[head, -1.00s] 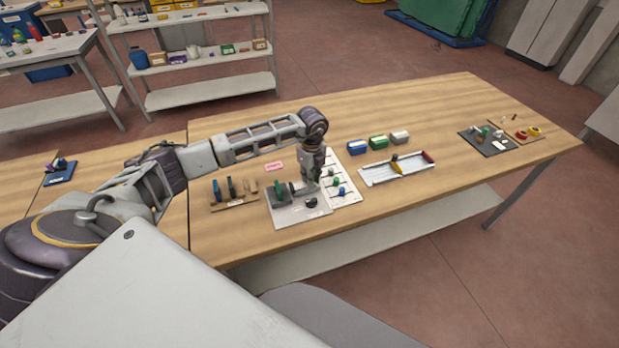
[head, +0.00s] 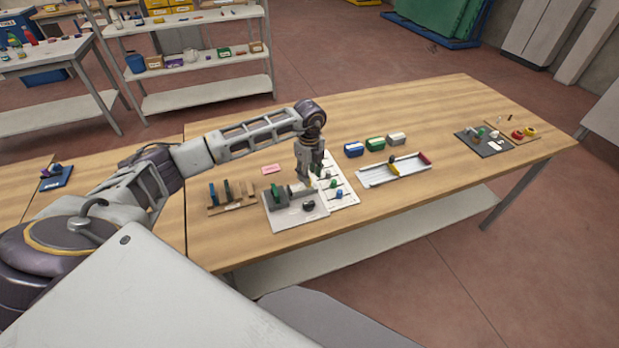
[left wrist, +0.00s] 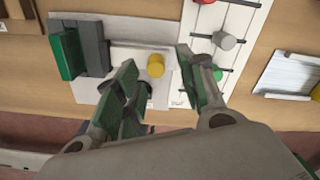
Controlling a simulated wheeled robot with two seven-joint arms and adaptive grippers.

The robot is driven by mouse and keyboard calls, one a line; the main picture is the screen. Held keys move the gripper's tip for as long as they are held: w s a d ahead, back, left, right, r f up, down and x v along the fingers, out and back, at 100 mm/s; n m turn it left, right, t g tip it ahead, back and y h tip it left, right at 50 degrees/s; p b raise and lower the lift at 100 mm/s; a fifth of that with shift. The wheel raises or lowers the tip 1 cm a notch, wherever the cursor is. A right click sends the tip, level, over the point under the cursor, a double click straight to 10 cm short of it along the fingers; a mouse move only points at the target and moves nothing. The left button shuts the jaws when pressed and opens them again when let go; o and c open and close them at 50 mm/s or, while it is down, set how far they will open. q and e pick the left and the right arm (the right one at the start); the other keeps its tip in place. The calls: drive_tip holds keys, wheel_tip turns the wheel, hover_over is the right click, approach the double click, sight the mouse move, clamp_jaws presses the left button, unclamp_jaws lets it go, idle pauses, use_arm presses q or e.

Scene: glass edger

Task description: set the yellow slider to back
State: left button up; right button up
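A yellow round knob (left wrist: 156,65) shows in the left wrist view, over the light plate of the glass edger and between my fingers. I cannot make it out clearly in the head view. The edger's plate (head: 290,220) lies on the table, with a grey block and a green block at its left. My left gripper (head: 306,178) points down above the plate's far right part. In the left wrist view the left gripper (left wrist: 156,56) has its green-padded fingers wide apart, with nothing held. Contact with the knob cannot be told. My right gripper is out of view.
A white panel (left wrist: 238,18) with red, grey and green knobs on rails lies right of the edger. A wooden rack (head: 232,208) stands left. Several small boxes (head: 375,144) and a white tray (head: 385,177) lie farther right. The table's front is clear.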

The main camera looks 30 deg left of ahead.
use_arm(q)
wheel_tip(320, 180, up, 9)
idle(0.5)
drive_tip(key=shift+f, duration=0.1)
idle(0.4)
